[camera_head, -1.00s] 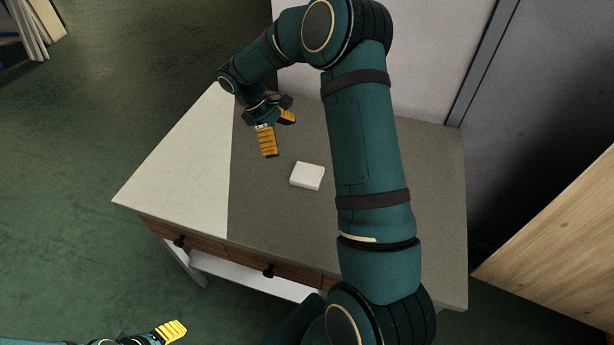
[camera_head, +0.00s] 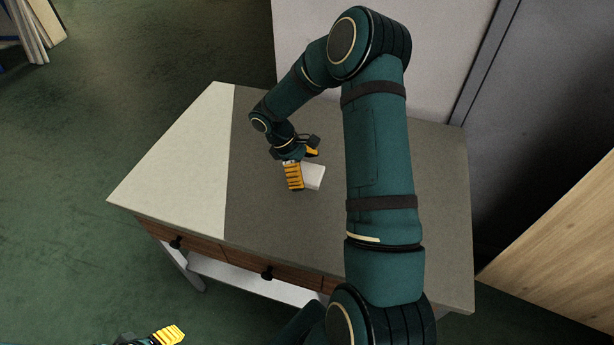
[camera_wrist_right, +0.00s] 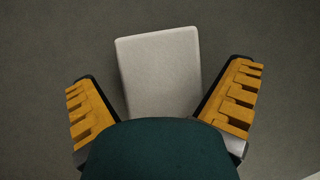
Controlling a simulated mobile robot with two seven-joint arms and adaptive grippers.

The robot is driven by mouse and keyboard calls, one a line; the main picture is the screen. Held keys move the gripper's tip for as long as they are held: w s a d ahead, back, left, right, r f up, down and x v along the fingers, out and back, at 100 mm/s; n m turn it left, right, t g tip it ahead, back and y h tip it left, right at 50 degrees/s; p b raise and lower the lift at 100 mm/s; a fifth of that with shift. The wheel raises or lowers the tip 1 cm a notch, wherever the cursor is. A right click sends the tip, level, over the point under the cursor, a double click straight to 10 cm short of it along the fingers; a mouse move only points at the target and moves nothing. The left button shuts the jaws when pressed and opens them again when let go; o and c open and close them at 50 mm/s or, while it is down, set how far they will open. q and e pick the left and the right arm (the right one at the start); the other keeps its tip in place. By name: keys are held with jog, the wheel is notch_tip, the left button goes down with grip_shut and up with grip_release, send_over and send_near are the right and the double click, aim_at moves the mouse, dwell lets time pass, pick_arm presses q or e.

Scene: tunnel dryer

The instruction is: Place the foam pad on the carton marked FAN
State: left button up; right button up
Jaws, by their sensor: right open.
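The white foam pad (camera_head: 314,177) lies flat on the grey part of the table top. In the right wrist view the pad (camera_wrist_right: 160,72) sits between the two yellow fingers, slightly tilted, its near end hidden by the gripper body. My right gripper (camera_head: 303,168) is open, with its fingers on either side of the pad and gaps to both sides in the wrist view. My left gripper (camera_head: 167,335) shows only in part at the bottom edge, away from the table; one yellow finger is visible. No carton marked FAN is seen in these views.
The table has a pale left section (camera_head: 185,160), a grey section (camera_head: 260,215) and drawers with dark knobs (camera_head: 267,273) in front. A wooden panel (camera_head: 560,235) stands at the right. My right arm hides part of the table top.

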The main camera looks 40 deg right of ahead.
aim_at(232, 228)
jog(key=shift+f, duration=0.15)
jog(key=shift+c, duration=0.3)
jog(key=c, duration=0.7)
notch_tip(232, 228, up, 10)
jog(key=shift+r+p, duration=0.1)
jog(key=shift+p, duration=1.1)
jog(key=a+f, duration=0.1)
jog(key=a, duration=0.3)
jog(key=w+a+f+m, duration=0.1)
jog(key=a, duration=0.3)
jog(key=w+a+f+m+y, duration=0.1)
jog(key=a, duration=0.3)
jog(key=shift+w+a+f, duration=0.15)
jog(key=shift+w+f, duration=0.05)
jog(key=shift+f, duration=0.2)
jog(key=a+m, duration=0.1)
jog(key=a, duration=0.3)
jog(key=a+f+m+y, duration=0.1)
jog(key=a, duration=0.3)
jog(key=a+f+m, duration=0.1)
jog(key=a, duration=0.3)
jog(key=shift+s+f+g+y, duration=0.2)
jog(key=shift+s+g+y, duration=0.1)
jog(key=shift+s+y, duration=0.1)
